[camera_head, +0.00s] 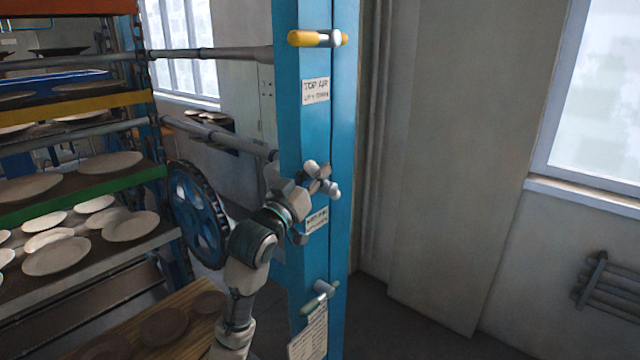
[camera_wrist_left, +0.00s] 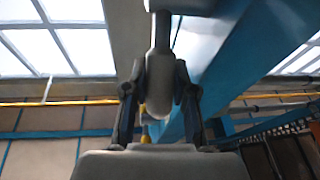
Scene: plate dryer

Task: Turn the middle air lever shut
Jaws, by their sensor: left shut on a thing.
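The middle air lever is on the blue post (camera_head: 305,140), above a small label (camera_head: 317,219), and is mostly hidden by my gripper in the head view. My left gripper (camera_head: 320,180) is at this lever. In the left wrist view, the fingers of my left gripper (camera_wrist_left: 160,100) are shut around the pale grey rounded handle of the middle air lever (camera_wrist_left: 158,88), one finger on each side. How far the lever is turned is hard to tell. My right gripper is in neither view.
A yellow top lever (camera_head: 310,38) lies level above a "TOP AIR" label (camera_head: 315,90). A pale green lower lever (camera_head: 320,297) sits tilted below. A rack with plates (camera_head: 80,205) and a blue wheel (camera_head: 197,215) stand left. The floor right of the post is clear.

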